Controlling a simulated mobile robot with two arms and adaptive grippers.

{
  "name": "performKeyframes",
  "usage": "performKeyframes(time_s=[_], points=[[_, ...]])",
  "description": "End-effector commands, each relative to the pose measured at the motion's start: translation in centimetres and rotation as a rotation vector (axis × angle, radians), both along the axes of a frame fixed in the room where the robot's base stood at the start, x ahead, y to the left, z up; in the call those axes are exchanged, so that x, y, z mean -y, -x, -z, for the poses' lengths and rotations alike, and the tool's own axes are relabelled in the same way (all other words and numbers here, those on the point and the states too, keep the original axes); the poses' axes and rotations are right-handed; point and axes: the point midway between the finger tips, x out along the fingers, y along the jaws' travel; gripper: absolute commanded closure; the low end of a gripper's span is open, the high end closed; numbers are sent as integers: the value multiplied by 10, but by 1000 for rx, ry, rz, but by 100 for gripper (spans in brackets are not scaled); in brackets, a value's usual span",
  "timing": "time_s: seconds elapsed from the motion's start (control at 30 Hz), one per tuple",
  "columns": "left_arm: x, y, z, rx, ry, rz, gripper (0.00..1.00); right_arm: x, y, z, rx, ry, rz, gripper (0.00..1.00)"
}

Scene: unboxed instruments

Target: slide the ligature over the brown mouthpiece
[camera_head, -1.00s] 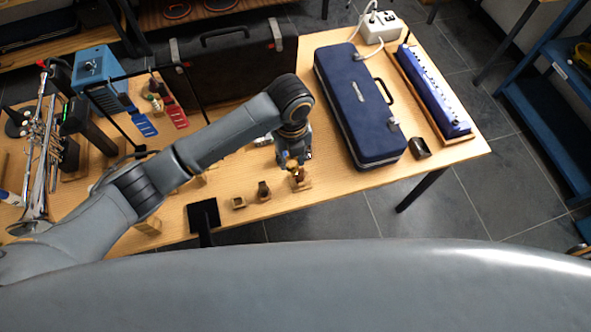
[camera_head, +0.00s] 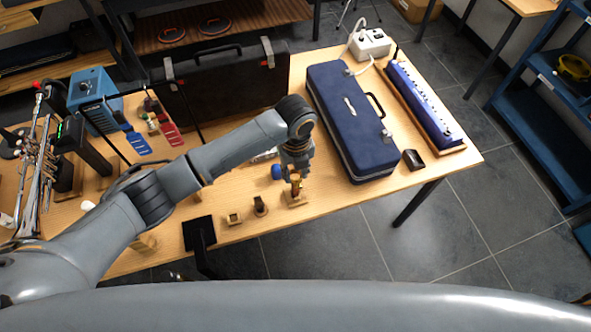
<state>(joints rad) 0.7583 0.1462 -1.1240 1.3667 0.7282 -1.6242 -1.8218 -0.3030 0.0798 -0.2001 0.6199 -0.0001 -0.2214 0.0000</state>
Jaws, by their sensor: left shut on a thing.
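My left gripper (camera_head: 294,178) points down over a small wooden block (camera_head: 302,200) near the front edge of the table. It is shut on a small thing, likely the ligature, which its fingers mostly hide. A brown and gold upright piece, apparently the brown mouthpiece (camera_head: 296,190), stands on the block right under the fingertips. I cannot tell whether the ligature is around the mouthpiece or only above it. My right gripper is out of view.
Two more small wooden blocks stand to the left, one bare (camera_head: 234,218) and one with a dark piece (camera_head: 260,206). A black square plate (camera_head: 199,233) is further left. A blue case (camera_head: 350,120) lies to the right. A blue knob-like thing (camera_head: 277,172) shows beside the gripper.

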Motion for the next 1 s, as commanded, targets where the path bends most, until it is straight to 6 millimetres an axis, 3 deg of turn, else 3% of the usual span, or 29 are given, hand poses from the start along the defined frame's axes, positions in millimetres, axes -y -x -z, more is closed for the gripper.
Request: performKeyframes(time_s=[0.13,0.53,1.0], points=[[0,0,2,0,1,0,100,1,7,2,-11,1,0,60],[0,0,1,0,1,0,100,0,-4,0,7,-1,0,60],[1,0,1,0,0,0,100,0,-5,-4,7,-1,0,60]])
